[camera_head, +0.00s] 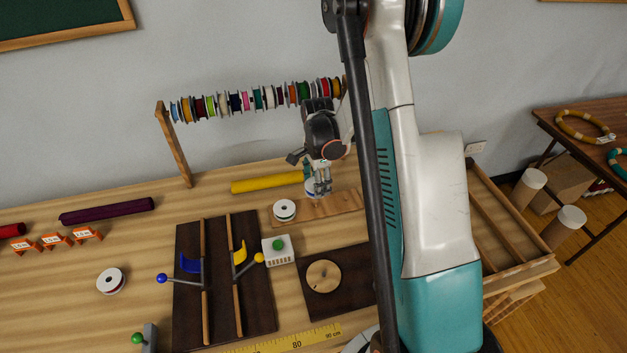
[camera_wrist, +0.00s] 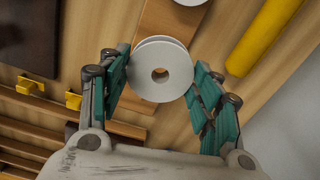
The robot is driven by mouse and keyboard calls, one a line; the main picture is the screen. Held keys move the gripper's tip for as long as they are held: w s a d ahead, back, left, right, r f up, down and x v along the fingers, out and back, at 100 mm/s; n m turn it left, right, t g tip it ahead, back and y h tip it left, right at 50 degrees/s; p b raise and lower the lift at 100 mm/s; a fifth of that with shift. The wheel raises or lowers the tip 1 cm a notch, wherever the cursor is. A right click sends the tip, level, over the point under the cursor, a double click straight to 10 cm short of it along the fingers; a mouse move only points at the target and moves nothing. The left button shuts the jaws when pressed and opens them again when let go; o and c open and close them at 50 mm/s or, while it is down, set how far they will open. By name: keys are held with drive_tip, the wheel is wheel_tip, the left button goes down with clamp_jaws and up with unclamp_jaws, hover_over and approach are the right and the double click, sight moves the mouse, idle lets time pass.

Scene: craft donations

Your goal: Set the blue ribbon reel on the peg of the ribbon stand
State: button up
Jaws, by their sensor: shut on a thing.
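My gripper (camera_head: 320,187) points down over the back of the table and is shut on a white-flanged reel (camera_head: 310,187), with a trace of blue at its edge in the head view. In the wrist view the reel (camera_wrist: 160,88) sits flat between the two teal fingers, its centre hole facing the camera; its ribbon is hidden. I cannot tell whether it touches the wooden strip (camera_head: 340,204) below. A round wooden disc with a small peg (camera_head: 323,276), seemingly the ribbon stand, lies on a dark board (camera_head: 350,260) in front, partly cut off by my arm.
Another white reel (camera_head: 284,210) is on the strip's left end. A yellow roll (camera_head: 262,184) lies behind. A white box with a green button (camera_head: 278,250) and a dark board with levers (camera_head: 188,290) stand left of the disc. A dark-red reel (camera_head: 111,281) lies far left.

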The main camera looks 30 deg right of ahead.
sight(316, 203)
drive_tip(key=shift+f+b, duration=2.15)
drive_tip(key=shift+f, duration=1.55)
drive_tip(key=o, duration=1)
drive_tip(key=shift+o, duration=0.2)
drive_tip(key=shift+r, duration=0.1)
wheel_tip(316, 203, up, 12)
